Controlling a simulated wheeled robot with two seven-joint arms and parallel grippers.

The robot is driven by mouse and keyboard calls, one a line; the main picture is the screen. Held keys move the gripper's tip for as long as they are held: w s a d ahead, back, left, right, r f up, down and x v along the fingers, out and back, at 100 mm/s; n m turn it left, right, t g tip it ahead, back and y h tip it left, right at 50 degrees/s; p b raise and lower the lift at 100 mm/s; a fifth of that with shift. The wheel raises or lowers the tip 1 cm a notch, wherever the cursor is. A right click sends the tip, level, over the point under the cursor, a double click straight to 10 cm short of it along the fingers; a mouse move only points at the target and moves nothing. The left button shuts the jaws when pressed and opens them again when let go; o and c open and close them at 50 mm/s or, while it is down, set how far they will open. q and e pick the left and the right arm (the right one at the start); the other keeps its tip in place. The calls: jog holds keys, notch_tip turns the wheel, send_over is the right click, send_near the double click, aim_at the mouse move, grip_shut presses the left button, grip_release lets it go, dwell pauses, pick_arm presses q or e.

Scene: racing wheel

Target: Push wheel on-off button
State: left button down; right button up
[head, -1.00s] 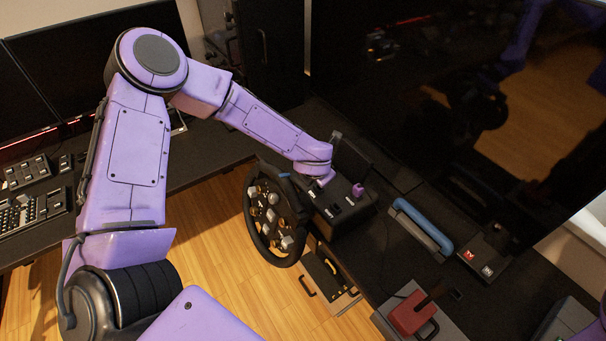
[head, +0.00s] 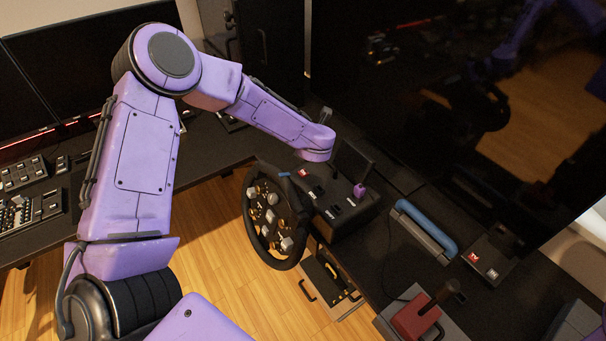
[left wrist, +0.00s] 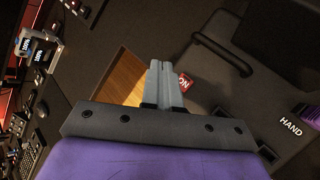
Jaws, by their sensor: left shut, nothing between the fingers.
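The steering wheel (head: 247,222) has a black rim and a button-covered face. It is mounted on a black base box (head: 350,222) with several labelled switches. A red button (head: 304,173) sits on the box's upper left; in the left wrist view this red square marked "ON" (left wrist: 184,82) is partly covered by my fingers. My left gripper (left wrist: 161,68) is shut and empty, its tips beside the red square in that picture. I cannot tell whether they touch it. My right gripper is not in view.
A purple knob (head: 359,190) stands on the box near a small dark screen (head: 352,160). A blue-topped handle (head: 425,229) and a red lever unit (head: 415,318) lie to the right. A large dark monitor (head: 450,110) stands behind. Keyboards are at far left.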

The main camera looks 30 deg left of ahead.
aim_at(304, 174)
pick_arm(q)
notch_tip(304, 174, down, 8)
jog(key=b, duration=0.5)
jog(key=shift+r, duration=0.15)
jog(key=shift+r, duration=0.1)
dwell(1.4)
jog(key=shift+f+b, duration=0.45)
jog(key=shift+b, duration=0.15)
jog(key=shift+f+b, duration=0.45)
jog(key=shift+r, duration=0.15)
dwell(0.4)
jog(key=shift+r+p, duration=0.7)
jog(key=shift+r, duration=0.05)
